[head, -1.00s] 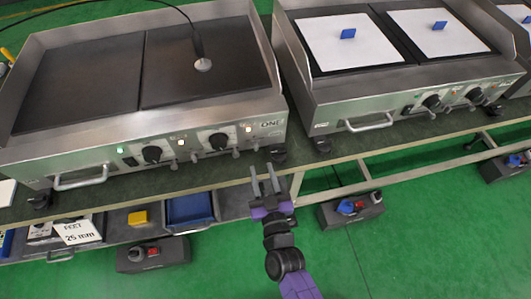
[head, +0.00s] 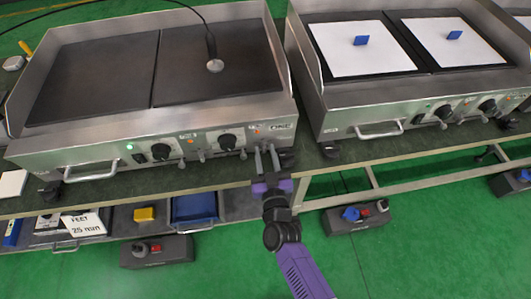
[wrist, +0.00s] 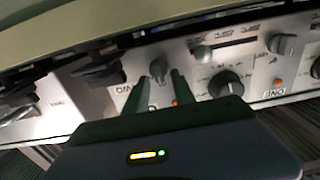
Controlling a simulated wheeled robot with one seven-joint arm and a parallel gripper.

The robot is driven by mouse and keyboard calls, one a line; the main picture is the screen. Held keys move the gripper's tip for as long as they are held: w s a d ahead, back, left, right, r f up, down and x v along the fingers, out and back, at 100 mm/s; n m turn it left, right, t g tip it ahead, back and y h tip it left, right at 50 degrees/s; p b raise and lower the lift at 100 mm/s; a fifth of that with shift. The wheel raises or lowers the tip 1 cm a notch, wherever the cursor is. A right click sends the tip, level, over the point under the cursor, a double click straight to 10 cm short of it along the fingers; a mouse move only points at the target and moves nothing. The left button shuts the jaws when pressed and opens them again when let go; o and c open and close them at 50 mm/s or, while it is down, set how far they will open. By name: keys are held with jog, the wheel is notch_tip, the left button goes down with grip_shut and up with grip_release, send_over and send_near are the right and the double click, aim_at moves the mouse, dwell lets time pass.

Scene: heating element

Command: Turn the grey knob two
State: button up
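The left griddle (head: 110,146) has black dials and small grey knobs on its front panel. One grey knob (head: 243,153) is right of the right black dial (head: 228,141), and others sit further left. I cannot read which one is numbered two. My gripper (head: 265,149) is open and empty in front of the panel's right end, below the ONE label. In the wrist view the picture is upside down. A grey knob (wrist: 158,68) shows just beyond and between my open fingertips (wrist: 163,80), apart from them as far as I can tell. A black dial (wrist: 226,83) is to their right.
A second griddle (head: 350,118) with white sheets and blue blocks stands to the right. A probe (head: 214,66) on a cable rests on the left hotplate. Below the bench are a blue tray (head: 194,222) and dark switch boxes.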

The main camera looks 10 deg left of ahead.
grip_shut()
jog(key=m+b, duration=0.1)
jog(key=m, duration=0.3)
jog(key=m+b, duration=0.1)
jog(key=m, duration=0.1)
jog(key=shift+w+d+f+m+b, duration=0.1)
jog(key=shift+d+f+m+b, duration=0.1)
jog(key=shift+d+m+b, duration=0.15)
jog(key=m+b, duration=0.1)
jog(key=m, duration=0.4)
jog(key=shift+d+f+b, duration=0.1)
jog(key=shift+d+b, duration=0.05)
jog(key=shift+b, duration=0.25)
jog(key=shift+m, duration=0.25)
jog(key=shift+o, duration=1)
grip_release()
